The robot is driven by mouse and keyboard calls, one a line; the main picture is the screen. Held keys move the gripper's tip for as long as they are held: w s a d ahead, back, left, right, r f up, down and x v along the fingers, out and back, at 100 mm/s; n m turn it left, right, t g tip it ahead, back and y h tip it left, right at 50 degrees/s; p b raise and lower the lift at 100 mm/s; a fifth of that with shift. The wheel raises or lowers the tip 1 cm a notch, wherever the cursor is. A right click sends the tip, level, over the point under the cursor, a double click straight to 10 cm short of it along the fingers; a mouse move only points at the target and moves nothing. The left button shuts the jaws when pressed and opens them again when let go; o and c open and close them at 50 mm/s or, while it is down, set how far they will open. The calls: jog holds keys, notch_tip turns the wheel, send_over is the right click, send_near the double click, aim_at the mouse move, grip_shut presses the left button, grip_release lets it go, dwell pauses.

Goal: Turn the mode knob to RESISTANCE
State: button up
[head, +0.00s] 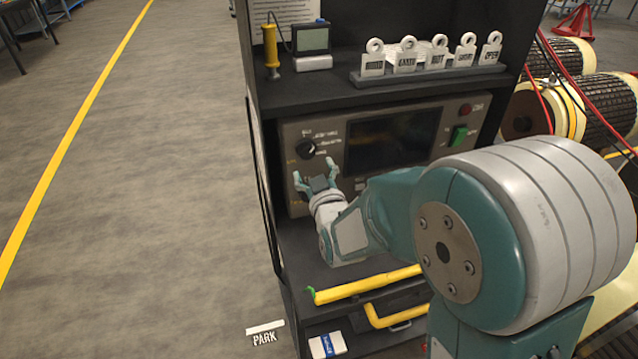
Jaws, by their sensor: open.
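The mode knob (306,148) is a round black knob at the upper left of the instrument panel (378,116), with small white labels around its upper and right side. The labels are too small to read, and I cannot tell which one the knob points to. My gripper (317,178) is open just below the knob, in front of the panel's lower left part. Its fingers point up toward the panel and appear apart from the knob. Nothing shows between the fingers.
A shelf above holds a tag rack (430,74) and a small meter (313,42). A yellow bar (367,285) lies below my arm. Open floor is at left.

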jog(key=v, duration=0.6)
jog(key=shift+a+f, duration=0.1)
jog(key=shift+w, duration=0.1)
jog(key=s+d+r+m+g+h, duration=0.2)
jog(key=s+d+g, duration=0.4)
jog(key=s, duration=0.5)
jog(key=s+d+r+m+g+h, duration=0.1)
jog(key=s+d+m+g, duration=0.3)
jog(key=s, duration=0.7)
jog(key=d+g+h, duration=0.1)
jog(key=d+g, duration=0.1)
jog(key=d, duration=0.2)
jog(key=shift+s+r+m+h, duration=0.3)
jog(key=shift+r+h, duration=0.05)
jog(key=shift+h, duration=0.05)
